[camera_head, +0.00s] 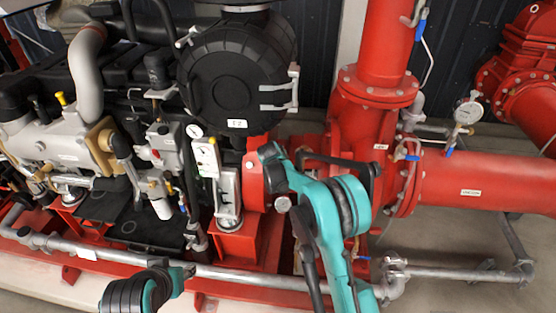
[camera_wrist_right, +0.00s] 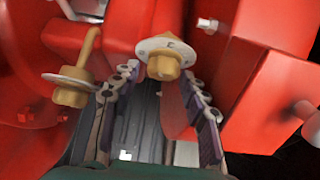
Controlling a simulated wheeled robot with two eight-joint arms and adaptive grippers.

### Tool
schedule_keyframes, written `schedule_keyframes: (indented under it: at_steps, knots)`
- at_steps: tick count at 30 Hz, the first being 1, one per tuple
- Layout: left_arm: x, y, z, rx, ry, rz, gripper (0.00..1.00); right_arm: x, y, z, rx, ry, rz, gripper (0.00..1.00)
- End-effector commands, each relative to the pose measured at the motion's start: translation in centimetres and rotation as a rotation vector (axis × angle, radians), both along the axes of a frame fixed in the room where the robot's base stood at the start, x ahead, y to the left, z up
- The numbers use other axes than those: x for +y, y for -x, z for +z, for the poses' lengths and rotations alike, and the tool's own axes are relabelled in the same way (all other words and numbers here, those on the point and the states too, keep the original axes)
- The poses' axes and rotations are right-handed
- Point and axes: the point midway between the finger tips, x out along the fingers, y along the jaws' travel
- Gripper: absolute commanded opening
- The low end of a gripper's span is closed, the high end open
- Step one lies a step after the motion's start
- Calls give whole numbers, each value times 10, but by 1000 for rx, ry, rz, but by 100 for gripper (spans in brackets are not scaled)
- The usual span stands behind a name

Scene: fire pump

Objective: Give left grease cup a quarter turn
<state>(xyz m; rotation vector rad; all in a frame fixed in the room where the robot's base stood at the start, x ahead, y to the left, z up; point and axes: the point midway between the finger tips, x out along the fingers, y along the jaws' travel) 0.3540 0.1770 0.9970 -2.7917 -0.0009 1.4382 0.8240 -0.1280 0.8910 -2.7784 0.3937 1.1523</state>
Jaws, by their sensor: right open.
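Two brass grease cups with pale round flanges show in the right wrist view. The one on the left of the picture (camera_wrist_right: 72,86) has a bent stem and sits just outside my left-hand finger. The other (camera_wrist_right: 166,60) lies ahead, between the tips of my open right gripper (camera_wrist_right: 160,78). I cannot tell whether the fingers touch it. No grease cup can be made out in the head view, where my right arm covers part of the red pump. My left gripper is not in view; only part of my left arm shows at the bottom.
Red pump casing surrounds the cups closely, with a bolt (camera_wrist_right: 207,25) above right. In the head view are a grey engine (camera_head: 60,140), a round black housing (camera_head: 238,75), a red pipe (camera_head: 480,183) with a gauge (camera_head: 468,112), and a low grey pipe (camera_head: 255,277) in front.

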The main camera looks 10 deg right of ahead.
Motion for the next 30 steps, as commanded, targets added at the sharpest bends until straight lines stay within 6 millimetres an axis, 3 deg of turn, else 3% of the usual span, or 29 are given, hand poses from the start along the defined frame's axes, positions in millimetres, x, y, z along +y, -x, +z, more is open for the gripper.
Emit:
schedule_keyframes:
  at_steps: [15, 25, 26, 27, 30]
  knots:
    - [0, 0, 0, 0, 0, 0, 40, 15, 49, 49, 2, -4, 3, 53]
    - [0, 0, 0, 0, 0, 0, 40, 14, 52, 52, 2, -2, 0, 53]
    - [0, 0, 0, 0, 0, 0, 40, 14, 52, 52, 2, -2, 0, 51]
    - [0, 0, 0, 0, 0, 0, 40, 14, 52, 52, 3, -2, 1, 41]
    - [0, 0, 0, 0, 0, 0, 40, 15, 51, 51, 9, -1, 13, 41]
